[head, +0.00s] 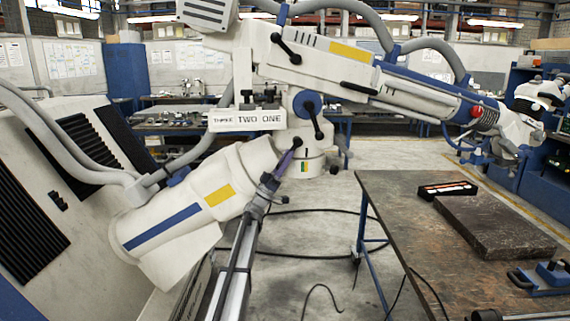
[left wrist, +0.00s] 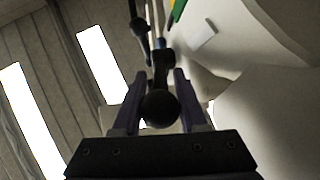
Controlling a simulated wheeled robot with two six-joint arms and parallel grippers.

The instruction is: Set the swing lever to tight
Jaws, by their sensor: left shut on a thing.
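A green and yellow mark (head: 304,167) sits on the collar below. My left gripper (head: 293,148) reaches up from below to this joint. In the left wrist view its purple fingers (left wrist: 160,100) are shut around a black ball knob (left wrist: 160,109), which I take as the swing lever's. The fingers partly hide this grip in the head view. My right gripper is not in view.
Other black levers (head: 286,48) sit higher on the arm. Cables lie on the open floor between.

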